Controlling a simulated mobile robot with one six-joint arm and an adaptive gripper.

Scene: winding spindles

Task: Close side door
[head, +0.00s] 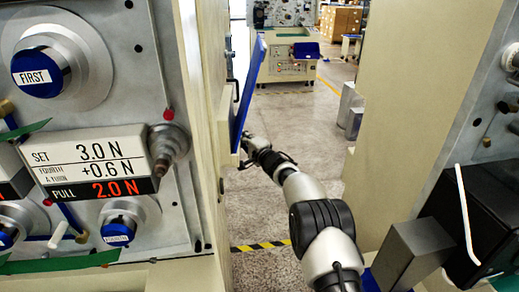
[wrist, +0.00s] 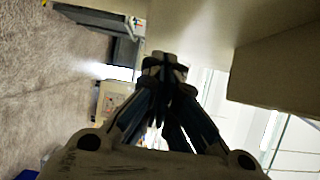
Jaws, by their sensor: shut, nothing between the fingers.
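The side door (head: 251,85) is a tall blue panel on the side of the cream cabinet left of the aisle. In the head view it stands open, angled out from the cabinet side. My gripper (head: 246,150) is near the door's lower end. The head view does not show clearly whether they touch. In the wrist view my gripper (wrist: 165,62) is shut and empty, its dark fingertips together. A cream surface above and right of the fingers there is close, but I cannot tell whether it is door or cabinet.
A winding panel (head: 150,60) with knobs and a tension display (head: 95,165) fills the left. Another cream machine (head: 410,110) bounds the right. The grey floor (head: 300,130) between them is open, with yellow-black tape (head: 260,246) and a distant workstation (head: 290,65).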

